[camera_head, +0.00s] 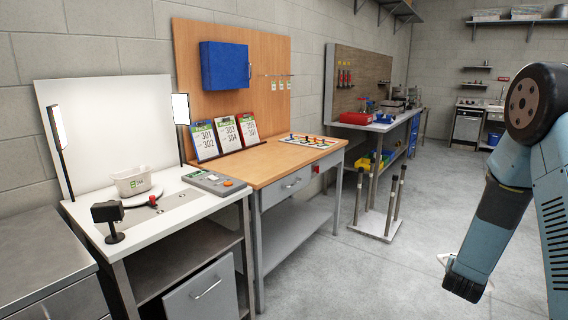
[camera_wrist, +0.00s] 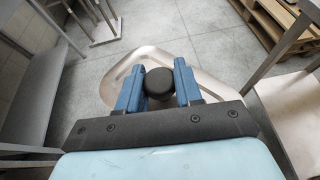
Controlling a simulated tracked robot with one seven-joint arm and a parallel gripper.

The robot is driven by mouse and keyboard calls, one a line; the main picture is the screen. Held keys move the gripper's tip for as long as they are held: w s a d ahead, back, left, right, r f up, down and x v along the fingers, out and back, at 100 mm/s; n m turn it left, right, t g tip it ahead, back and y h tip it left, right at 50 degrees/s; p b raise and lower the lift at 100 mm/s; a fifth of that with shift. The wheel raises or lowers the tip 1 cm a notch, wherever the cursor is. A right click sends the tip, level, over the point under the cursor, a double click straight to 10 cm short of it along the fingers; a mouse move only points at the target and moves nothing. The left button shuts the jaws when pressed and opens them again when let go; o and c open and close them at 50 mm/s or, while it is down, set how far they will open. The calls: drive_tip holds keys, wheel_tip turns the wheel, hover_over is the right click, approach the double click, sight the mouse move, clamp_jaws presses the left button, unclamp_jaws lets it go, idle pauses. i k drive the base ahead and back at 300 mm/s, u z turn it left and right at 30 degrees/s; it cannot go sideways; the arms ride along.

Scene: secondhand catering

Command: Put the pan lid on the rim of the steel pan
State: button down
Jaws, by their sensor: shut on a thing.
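My gripper (camera_wrist: 159,88) is shut on the dark round knob (camera_wrist: 159,82) of the pan lid. The lid (camera_wrist: 116,84) is a pale, smooth metal plate with rounded corners, spread out beneath the fingers in the wrist view. My fingers and wrist hide part of it. In the head view my gripper (camera_head: 466,286) hangs over the floor at the lower right, and a pale sliver of the lid (camera_head: 444,260) shows beside it. I cannot make out the steel pan for certain in either view.
A white-topped bench (camera_head: 170,212) holds a white tub (camera_head: 131,182). A wooden workbench (camera_head: 262,166) with price cards adjoins it. An upturned-looking stand with upright legs (camera_head: 380,222) is on the floor. A wooden pallet (camera_wrist: 275,22) and table edges flank my gripper. Open floor lies between.

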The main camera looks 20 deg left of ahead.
sight(131, 172)
drive_tip(key=z, duration=1.85)
drive_tip(key=i, duration=0.15)
drive_tip(key=u, duration=3.35)
